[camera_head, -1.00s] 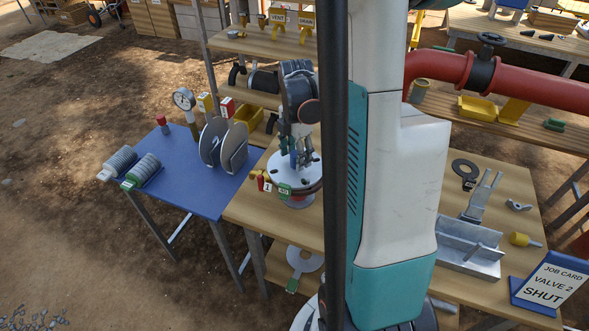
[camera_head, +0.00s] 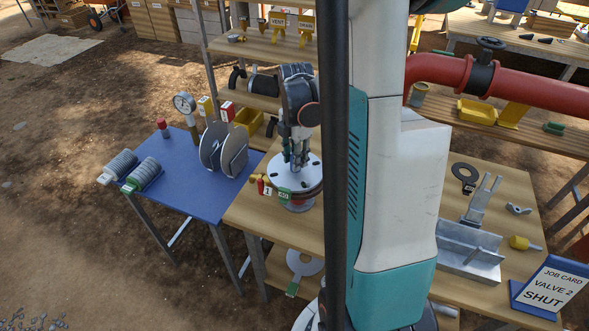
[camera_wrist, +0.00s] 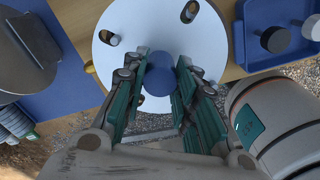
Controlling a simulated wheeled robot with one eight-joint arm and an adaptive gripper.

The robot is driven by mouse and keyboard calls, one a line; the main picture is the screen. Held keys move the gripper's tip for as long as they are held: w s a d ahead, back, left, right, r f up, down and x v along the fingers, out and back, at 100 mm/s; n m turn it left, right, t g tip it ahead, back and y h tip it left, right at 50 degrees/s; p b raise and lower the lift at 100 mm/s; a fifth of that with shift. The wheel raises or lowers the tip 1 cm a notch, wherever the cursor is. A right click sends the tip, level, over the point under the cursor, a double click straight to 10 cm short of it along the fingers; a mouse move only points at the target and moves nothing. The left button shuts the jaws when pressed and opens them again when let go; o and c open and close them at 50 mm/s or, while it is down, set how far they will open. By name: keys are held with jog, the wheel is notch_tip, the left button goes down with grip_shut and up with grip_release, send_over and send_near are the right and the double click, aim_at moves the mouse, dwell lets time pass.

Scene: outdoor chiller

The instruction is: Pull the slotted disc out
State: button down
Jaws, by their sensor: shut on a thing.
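The pale metal slotted disc (camera_wrist: 135,25) lies nearly flat and fills the top middle of the wrist view. Small slots and holes show near its rim, and a blue round part is at its middle. In the head view the disc (camera_head: 311,177) tops a round metal stack on the wooden table. A red tag marked 1 (camera_head: 267,190) and a green tag (camera_head: 285,194) stick out at the stack's front. My gripper (camera_wrist: 163,72) points down over the disc's middle, its teal-padded fingers closed at both sides of the blue part. The exact contact is hard to see.
A blue table (camera_head: 200,203) at left holds upright discs (camera_head: 236,150), a gauge (camera_head: 184,103) and two ribbed rolls. A metal angle block (camera_head: 468,250) and a job card stand at right. A red pipe (camera_head: 440,70) runs behind. A dark post crosses the view.

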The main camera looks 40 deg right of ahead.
jog(key=shift+r+p, duration=0.3)
jog(key=shift+r, duration=0.25)
jog(key=shift+r+p, duration=1.75)
jog(key=shift+r, duration=0.85)
jog(key=c, duration=1.8)
grip_release()
grip_shut()
